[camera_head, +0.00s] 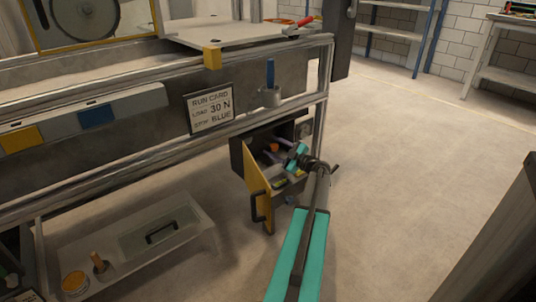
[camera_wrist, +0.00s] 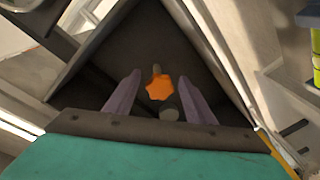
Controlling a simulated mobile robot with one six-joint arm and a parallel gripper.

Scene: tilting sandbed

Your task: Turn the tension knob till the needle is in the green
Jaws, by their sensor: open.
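The orange star-shaped knob (camera_wrist: 159,88) sits on a short shaft inside a dark open box; it also shows small in the head view (camera_head: 273,147). My gripper (camera_wrist: 160,92) is open, its two purple fingers on either side of and short of the knob, with no contact visible. In the head view my gripper (camera_head: 284,149) reaches into the open box (camera_head: 238,158) under the bench. The box's yellow door (camera_head: 257,190) hangs open at its left. No needle or green zone can be made out in either view.
A run card (camera_head: 210,108) reading 30 N and BLUE hangs on the frame above the box. A blue-handled tool (camera_head: 270,77) stands in a holder above. A tray (camera_head: 130,240) lies low at left. The floor (camera_head: 400,150) to the right is clear.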

